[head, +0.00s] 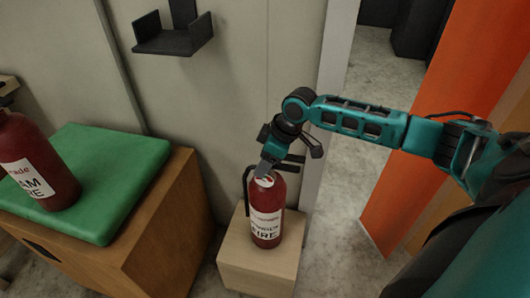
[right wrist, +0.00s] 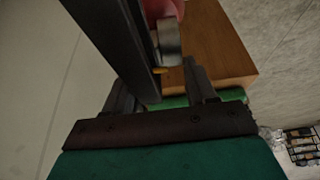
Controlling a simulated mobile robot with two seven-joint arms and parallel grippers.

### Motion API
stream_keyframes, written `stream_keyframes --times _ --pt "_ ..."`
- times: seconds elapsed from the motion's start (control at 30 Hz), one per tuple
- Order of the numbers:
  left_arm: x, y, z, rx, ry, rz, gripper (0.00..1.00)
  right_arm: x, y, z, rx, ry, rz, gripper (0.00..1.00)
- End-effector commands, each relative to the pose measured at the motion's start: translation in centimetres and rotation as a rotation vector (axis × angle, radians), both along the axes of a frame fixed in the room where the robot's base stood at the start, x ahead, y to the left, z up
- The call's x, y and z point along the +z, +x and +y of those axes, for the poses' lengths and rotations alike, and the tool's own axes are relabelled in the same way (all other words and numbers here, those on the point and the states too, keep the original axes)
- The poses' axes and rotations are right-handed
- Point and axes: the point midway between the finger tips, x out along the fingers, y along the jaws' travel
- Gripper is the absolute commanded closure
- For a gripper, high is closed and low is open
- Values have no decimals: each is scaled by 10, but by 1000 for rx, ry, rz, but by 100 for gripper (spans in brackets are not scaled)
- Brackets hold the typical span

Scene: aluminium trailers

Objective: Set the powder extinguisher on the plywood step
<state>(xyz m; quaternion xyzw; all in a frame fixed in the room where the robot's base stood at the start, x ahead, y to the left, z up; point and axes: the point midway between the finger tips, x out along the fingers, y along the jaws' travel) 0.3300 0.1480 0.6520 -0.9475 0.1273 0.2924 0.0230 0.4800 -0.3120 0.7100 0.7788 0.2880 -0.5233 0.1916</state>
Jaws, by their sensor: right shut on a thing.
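The red powder extinguisher (head: 265,222), with a white label and black handle and hose, is upright over the pale plywood step (head: 258,268). Its base appears to meet the step's top; I cannot tell whether a small gap is left. My right gripper (head: 269,168) is shut on the extinguisher at its top handle. In the right wrist view, the fingers (right wrist: 160,85) are around a dark bar of the extinguisher, with a bit of red body (right wrist: 162,8) beyond. My left gripper is not in view.
A red foam extinguisher (head: 38,165) stands on a green pad (head: 105,165) atop a brown wooden box (head: 165,225) left of the step. An empty black bracket (head: 175,40) is on the wall above. An orange panel (head: 425,150) stands right; grey floor lies between.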

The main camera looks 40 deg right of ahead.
Motion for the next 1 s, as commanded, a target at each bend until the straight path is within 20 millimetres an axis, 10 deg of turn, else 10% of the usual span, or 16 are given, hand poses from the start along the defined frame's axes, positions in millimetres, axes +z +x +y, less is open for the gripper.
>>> stream_keyframes --times 0.33,0.37,0.6,1.0 --pt "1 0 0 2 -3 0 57 9 7 1 -1 7 -28 100" --pt "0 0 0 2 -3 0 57 -1 1 0 0 1 -3 41" --pt "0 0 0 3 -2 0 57 -1 1 0 0 1 -3 18" --pt "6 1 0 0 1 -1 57 15 -3 -4 -1 -2 -4 18"
